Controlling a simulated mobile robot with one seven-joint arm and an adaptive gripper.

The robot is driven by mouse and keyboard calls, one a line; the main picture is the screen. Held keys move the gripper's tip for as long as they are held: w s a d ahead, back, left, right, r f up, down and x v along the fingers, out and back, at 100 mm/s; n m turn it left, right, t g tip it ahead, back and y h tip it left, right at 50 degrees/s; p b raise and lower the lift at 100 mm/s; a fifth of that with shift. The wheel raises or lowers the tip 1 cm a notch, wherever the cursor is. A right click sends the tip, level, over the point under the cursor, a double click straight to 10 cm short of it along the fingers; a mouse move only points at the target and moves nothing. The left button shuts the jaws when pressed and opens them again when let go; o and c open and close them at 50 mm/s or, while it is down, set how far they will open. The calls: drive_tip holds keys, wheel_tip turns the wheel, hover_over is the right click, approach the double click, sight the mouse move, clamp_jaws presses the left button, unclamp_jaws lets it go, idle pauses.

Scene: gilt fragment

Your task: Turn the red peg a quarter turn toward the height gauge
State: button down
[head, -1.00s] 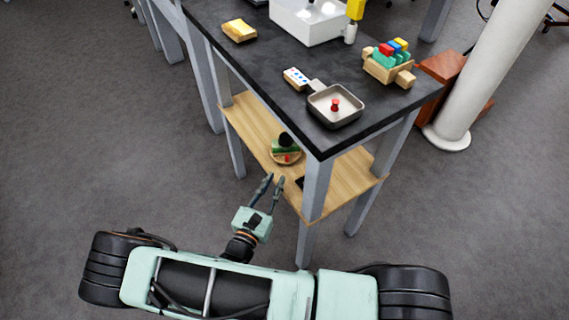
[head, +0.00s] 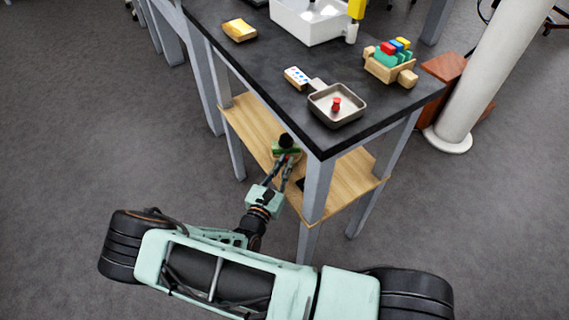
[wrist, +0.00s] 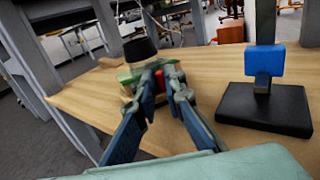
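The red peg (wrist: 159,80) stands at the near side of a green block with a black knob, on the lower wooden shelf. In the wrist view my gripper (wrist: 160,76) has one finger on each side of the peg; I cannot tell if they touch it. The fingers look open. In the head view my gripper (head: 286,160) reaches over the shelf edge to the green block (head: 286,149), and the peg is mostly hidden. The height gauge, with a black base (wrist: 264,107), grey post and blue slider (wrist: 265,60), stands upright to the right in the wrist view.
The table's grey leg (head: 316,190) stands right of my gripper. The dark tabletop (head: 270,70) above the shelf holds a pan with a red knob (head: 336,104), a block rack and a sink. Bare shelf (wrist: 215,65) lies between block and gauge.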

drive_tip(key=shift+d+r+n+y+p, duration=0.2)
drive_tip(key=shift+d+n+y+p, duration=0.15)
drive_tip(key=shift+p, duration=0.3)
drive_tip(key=shift+d+f+n+t+y+p, duration=0.1)
drive_tip(key=shift+n+t+y+p, duration=0.2)
drive_tip(key=shift+n+y+p, duration=0.25)
drive_tip(key=shift+f+y, duration=0.1)
drive_tip(key=shift+y, duration=0.2)
drive_tip(key=c, duration=2.3)
unclamp_jaws()
wheel_tip(320, 180, up, 10)
